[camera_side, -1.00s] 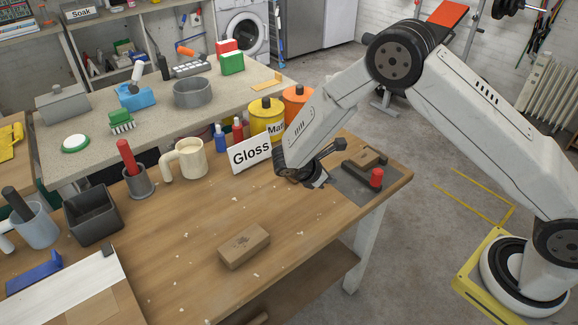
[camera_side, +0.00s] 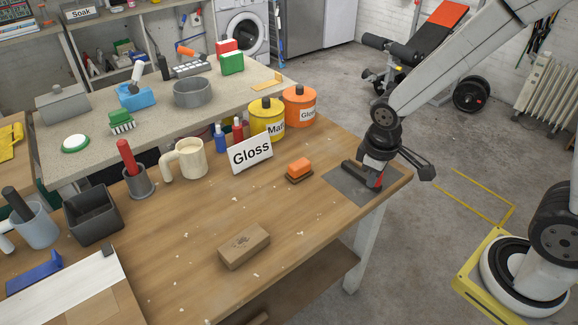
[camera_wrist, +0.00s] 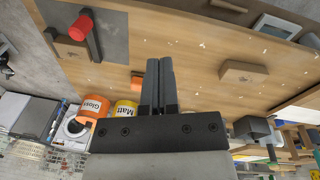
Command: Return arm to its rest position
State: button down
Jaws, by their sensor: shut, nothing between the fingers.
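My gripper (camera_side: 428,174) is at the right end of the wooden workbench (camera_side: 190,240), near the grey mat (camera_side: 345,182) at its corner. In the wrist view, the two dark fingers of my gripper (camera_wrist: 160,62) are together and hold nothing. In the side view my wrist hides part of the mat and the red-handled tool (camera_side: 376,181) on it. The wrist view shows this tool's red knob (camera_wrist: 80,27) and a brown block (camera_wrist: 70,49) beside it.
An orange-topped block (camera_side: 299,167) and a cardboard-brown brick (camera_side: 244,246) lie on the bench. A "Gloss" sign (camera_side: 251,154), a cream mug (camera_side: 188,160), a yellow can (camera_side: 267,122) and an orange can (camera_side: 300,108) stand behind.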

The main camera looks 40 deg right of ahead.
jog(key=s+r+m+t, duration=0.1)
jog(key=s+r+m+y, duration=0.1)
jog(key=s+m, duration=0.1)
jog(key=shift+s+t, duration=0.15)
jog(key=shift+t, duration=0.25)
